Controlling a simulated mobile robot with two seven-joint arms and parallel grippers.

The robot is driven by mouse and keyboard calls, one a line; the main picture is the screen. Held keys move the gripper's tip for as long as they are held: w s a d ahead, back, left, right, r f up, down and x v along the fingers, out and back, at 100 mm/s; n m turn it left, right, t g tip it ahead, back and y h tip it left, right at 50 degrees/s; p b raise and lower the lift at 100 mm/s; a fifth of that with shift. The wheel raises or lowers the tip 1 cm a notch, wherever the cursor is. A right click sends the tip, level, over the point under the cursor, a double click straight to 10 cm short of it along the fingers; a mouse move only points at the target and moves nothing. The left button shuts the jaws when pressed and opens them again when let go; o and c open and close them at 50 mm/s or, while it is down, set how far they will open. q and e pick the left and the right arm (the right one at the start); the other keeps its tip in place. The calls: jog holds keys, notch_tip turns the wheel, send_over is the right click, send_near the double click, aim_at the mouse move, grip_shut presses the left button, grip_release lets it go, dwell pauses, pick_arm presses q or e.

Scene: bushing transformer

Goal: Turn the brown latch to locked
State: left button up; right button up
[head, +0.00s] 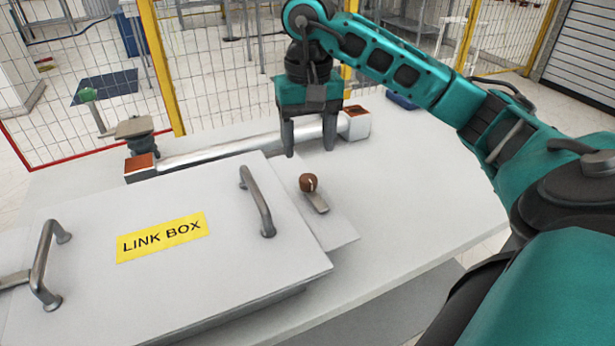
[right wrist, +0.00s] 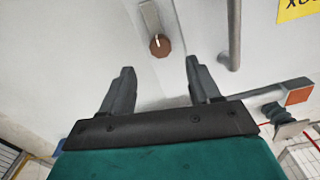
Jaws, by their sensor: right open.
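The brown latch (head: 308,183) is a round brown knob with a flat grey metal bar, on a light plate at the right side of the white link box (head: 90,220). It also shows in the right wrist view (right wrist: 160,46), with a white mark on the knob and its bar pointing up in that picture. My right gripper (head: 307,152) is open and empty, above the plate just behind the latch in the head view. In the right wrist view the latch lies beyond the fingertips, between their lines, apart from both. My left gripper is not in view.
The link box lid has two grey handles; the right handle (head: 257,202) stands close to the latch. A silver tube with brown-faced ends (head: 235,145) lies behind the box. The table (head: 420,190) is clear to the right. Wire fencing with yellow posts stands behind.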

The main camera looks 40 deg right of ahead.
aim_at(308, 178)
notch_tip(308, 178, down, 7)
jog(key=shift+f, duration=0.15)
jog(key=shift+c, duration=0.4)
jog(key=c, duration=1)
jog(key=shift+o, duration=0.2)
